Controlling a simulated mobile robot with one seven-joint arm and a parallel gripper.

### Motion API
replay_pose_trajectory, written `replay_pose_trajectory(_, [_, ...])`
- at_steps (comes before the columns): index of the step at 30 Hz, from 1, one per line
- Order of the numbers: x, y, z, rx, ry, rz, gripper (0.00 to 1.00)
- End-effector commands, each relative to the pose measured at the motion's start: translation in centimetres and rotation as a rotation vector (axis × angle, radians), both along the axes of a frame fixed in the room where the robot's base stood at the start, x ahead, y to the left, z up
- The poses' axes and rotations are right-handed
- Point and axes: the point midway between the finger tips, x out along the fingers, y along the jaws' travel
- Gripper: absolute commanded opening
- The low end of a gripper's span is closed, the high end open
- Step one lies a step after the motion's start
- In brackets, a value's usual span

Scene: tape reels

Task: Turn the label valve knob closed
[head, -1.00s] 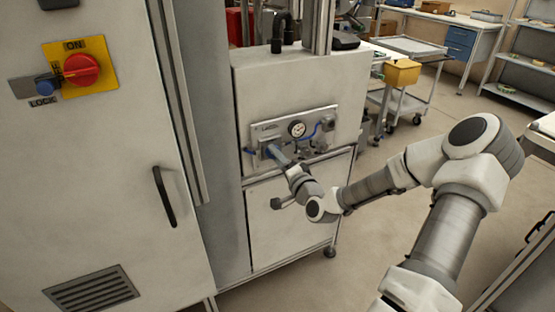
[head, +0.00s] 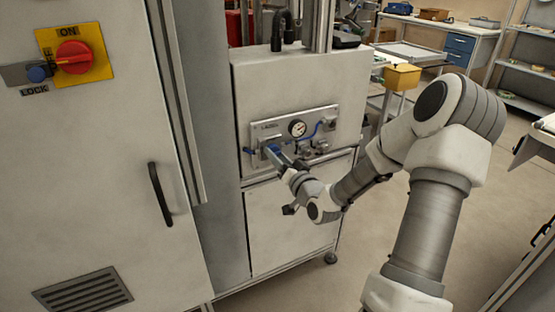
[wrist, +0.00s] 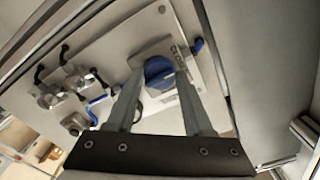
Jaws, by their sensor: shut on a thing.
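The valve knob (wrist: 160,72) is blue and round, with a grip bar, on a grey plate of the instrument panel (wrist: 118,35). The gripper mostly hides the knob there.
A pressure gauge (head: 297,128), blue tubing and small fittings sit right of the knob. A tall grey cabinet (head: 110,150) with a red switch (head: 74,57) stands close on the left. A rail runs below the panel. Open floor lies to the right.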

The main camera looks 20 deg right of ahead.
Motion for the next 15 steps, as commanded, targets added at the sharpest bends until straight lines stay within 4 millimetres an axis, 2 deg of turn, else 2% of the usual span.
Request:
replay_pose_trajectory(14, [-0.04,-0.07,-0.02,-0.013,0.001,-0.002,0.00])
replay_pose_trajectory(15, [-0.04,-0.07,-0.02,-0.013,0.001,-0.002,0.55])
